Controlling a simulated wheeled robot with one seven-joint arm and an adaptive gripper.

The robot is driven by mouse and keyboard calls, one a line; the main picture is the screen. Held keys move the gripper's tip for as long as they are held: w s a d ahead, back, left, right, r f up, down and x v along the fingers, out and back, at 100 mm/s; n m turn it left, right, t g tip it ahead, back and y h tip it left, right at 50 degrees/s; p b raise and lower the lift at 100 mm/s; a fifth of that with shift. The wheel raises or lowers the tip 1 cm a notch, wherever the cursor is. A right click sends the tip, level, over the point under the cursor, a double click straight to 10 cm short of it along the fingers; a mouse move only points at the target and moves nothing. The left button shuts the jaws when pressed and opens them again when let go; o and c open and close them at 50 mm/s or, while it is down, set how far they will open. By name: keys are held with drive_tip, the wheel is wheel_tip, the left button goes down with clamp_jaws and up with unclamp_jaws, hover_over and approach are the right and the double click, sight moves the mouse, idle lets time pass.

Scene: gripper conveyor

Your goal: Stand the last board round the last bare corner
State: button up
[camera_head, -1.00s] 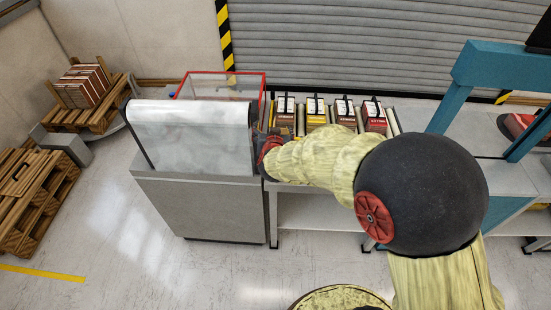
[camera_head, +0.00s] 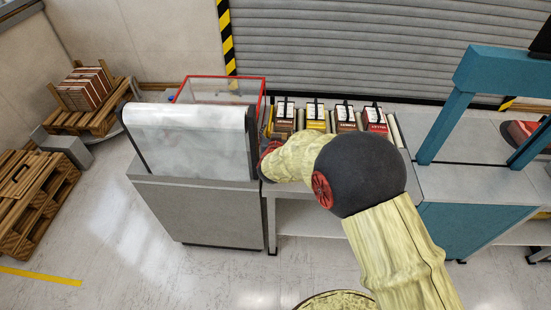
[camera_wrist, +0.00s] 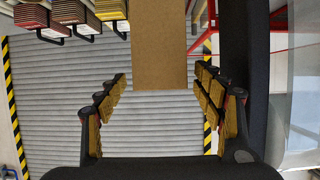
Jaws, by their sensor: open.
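My gripper (camera_wrist: 160,86) is open in the wrist view, its ribbed fingers well apart. A plain brown flat panel (camera_wrist: 158,40) shows ahead between the fingers, with a gap on each side. I cannot tell whether it is a board or a carton face. In the head view my gripper (camera_head: 267,148) is mostly hidden beside the grey machine, left of the packs. A strapped red-brown stack (camera_head: 84,88) stands on a pallet (camera_head: 72,121) at far left. Pale upright strips show at some of its edges; which corner is bare is too small to tell.
Several handled packs (camera_head: 346,116) stand in a row on the conveyor. The grey machine (camera_head: 200,205) with a white cover (camera_head: 190,135) and red-framed guard (camera_head: 222,78) is left of my arm. A teal frame (camera_head: 445,120) stands right.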

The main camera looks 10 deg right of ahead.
drive_tip(key=shift+w+d+f, duration=0.2)
drive_tip(key=shift+w, duration=0.3)
drive_tip(key=shift+c, duration=0.4)
clamp_jaws()
idle(0.4)
